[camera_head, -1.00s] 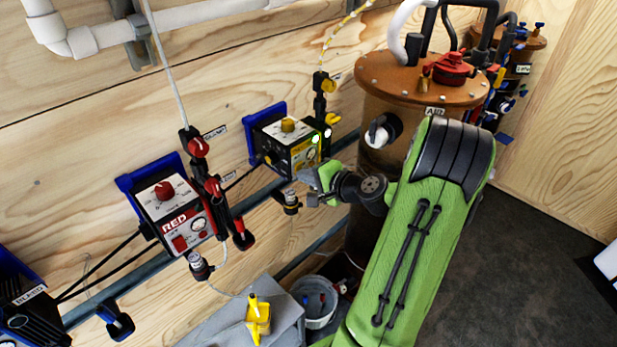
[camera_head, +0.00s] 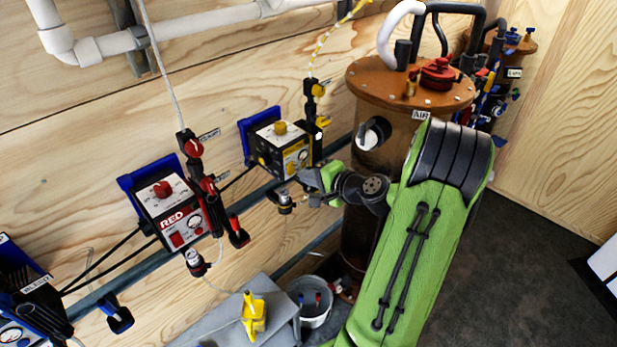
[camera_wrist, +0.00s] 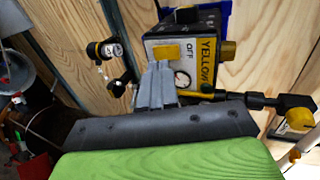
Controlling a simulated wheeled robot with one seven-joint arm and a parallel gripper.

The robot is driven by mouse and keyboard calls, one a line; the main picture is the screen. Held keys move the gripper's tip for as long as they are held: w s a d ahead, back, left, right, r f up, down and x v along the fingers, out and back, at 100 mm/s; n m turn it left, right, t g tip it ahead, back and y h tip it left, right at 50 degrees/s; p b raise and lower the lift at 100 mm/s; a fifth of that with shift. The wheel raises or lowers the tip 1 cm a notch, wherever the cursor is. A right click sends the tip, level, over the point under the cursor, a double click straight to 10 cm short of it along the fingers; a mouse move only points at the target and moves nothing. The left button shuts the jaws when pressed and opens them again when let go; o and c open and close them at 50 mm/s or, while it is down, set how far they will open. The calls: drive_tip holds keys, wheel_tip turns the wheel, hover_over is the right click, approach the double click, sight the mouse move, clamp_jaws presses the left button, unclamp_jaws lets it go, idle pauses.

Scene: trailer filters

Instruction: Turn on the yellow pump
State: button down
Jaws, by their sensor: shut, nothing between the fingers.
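The yellow pump (camera_head: 283,150) is a black box with a yellow and white front, mounted on the wall with a blue backing. It also shows in the wrist view (camera_wrist: 207,75), its "YELLOW" lettering turned sideways. A yellow switch (camera_wrist: 166,52) sits on its face near the word "OFF"; I cannot tell which way it is set. A gauge is beside it. My gripper (camera_head: 306,183) is shut and empty, just below and right of the pump's front. In the wrist view its fingertips (camera_wrist: 159,68) are close under the switch; I cannot tell whether they touch.
A red pump (camera_head: 178,210) hangs on the wall to the left. A brown tank (camera_head: 385,125) marked "AIR" stands close behind my arm. A grey box (camera_head: 225,322) with a yellow item and a bucket (camera_head: 318,310) are below. Dark floor lies clear at the right.

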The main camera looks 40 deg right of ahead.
drive_tip(key=v, duration=1)
drive_tip(key=shift+r, duration=0.2)
drive_tip(key=shift+s, duration=0.1)
